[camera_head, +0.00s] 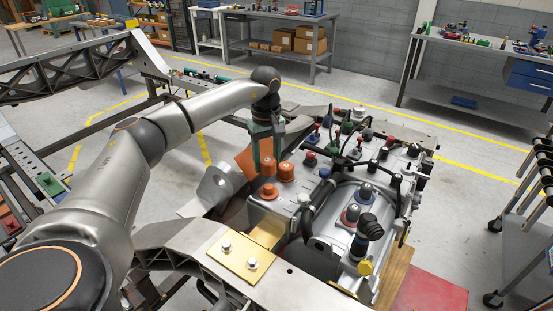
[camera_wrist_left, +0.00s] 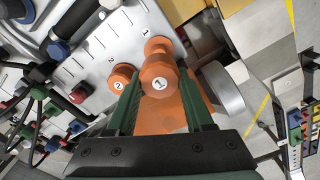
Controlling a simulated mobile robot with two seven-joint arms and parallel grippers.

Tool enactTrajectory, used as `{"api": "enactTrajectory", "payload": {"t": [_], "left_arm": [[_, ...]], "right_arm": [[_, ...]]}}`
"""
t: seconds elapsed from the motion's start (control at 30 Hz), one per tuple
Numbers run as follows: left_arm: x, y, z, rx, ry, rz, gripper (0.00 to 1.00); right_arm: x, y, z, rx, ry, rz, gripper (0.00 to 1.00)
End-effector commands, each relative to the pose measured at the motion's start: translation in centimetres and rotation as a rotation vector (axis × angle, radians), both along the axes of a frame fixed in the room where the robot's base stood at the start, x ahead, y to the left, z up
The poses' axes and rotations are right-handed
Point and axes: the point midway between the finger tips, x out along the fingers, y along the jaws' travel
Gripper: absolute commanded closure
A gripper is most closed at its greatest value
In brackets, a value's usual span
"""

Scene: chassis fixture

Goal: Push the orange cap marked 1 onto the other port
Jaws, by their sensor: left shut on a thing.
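My left gripper (camera_head: 267,160) is shut on the orange cap marked 1 (camera_wrist_left: 160,84), which sits between its green fingers in the left wrist view. An orange fitting (camera_wrist_left: 157,46) stands on the silver housing beside the printed 1, just beyond the held cap in that view; it also shows in the head view (camera_head: 269,191). I cannot tell whether the cap touches it. A second orange piece marked 2 (camera_wrist_left: 121,77) stands by the printed 2, and shows in the head view (camera_head: 286,171) right of the fingers. My right gripper is not in view.
The silver housing (camera_head: 265,209) carries several red, blue, green and black fittings and black hoses to the right. An orange panel (camera_head: 243,163) and a grey rounded part (camera_head: 216,184) lie left of the fingers. A frame rail with a yellow plate (camera_head: 240,258) is in front.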

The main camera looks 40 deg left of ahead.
Motion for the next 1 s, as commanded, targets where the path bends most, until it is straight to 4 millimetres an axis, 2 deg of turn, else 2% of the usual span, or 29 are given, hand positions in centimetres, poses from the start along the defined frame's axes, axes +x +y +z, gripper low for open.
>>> {"api": "enactTrajectory", "payload": {"t": [0.43, 0.5, 1.0], "left_arm": [[0.0, 0.0, -4.7, 0.0, 0.0, -0.001, 1.0], [0.0, -0.1, -4.0, 0.0, -0.001, -0.001, 1.0], [0.0, -0.1, -4.0, 0.0, -0.001, -0.002, 1.0]], "right_arm": [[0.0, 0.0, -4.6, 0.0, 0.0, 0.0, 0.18], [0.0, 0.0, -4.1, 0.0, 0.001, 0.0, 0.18], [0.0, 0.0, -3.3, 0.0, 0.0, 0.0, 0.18]]}}
